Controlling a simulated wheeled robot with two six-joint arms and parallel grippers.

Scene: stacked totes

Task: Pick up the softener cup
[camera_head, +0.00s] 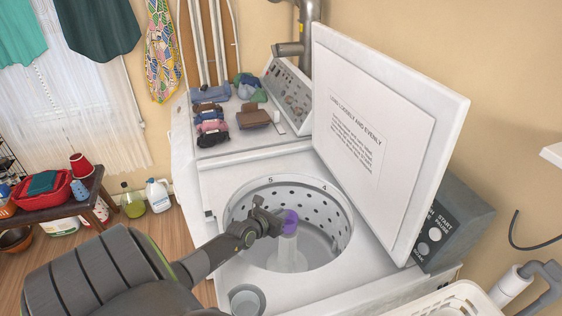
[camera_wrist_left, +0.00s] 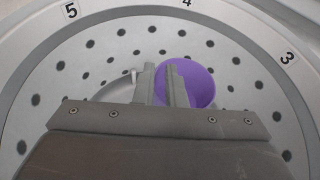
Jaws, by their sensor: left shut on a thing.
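The softener cup (camera_head: 291,222) is purple and sits at the top of the pale agitator post (camera_head: 287,252) in the washer's drum. It shows as a purple disc (camera_wrist_left: 200,82) in the left wrist view, partly hidden by my fingers. My left gripper (camera_head: 277,219) reaches in over the drum from the left. It is shut on the cup, its two fingers (camera_wrist_left: 164,85) close together across the disc's left part. I cannot tell whether the cup still touches the post. My right gripper is in neither view.
The perforated drum wall (camera_head: 330,205) surrounds the gripper. The washer's lid (camera_head: 400,130) stands open on the right. Folded clothes (camera_head: 211,125) lie on the back left of the machine. A grey round cup (camera_head: 246,299) is at the front. A white basket (camera_head: 455,300) is at the lower right.

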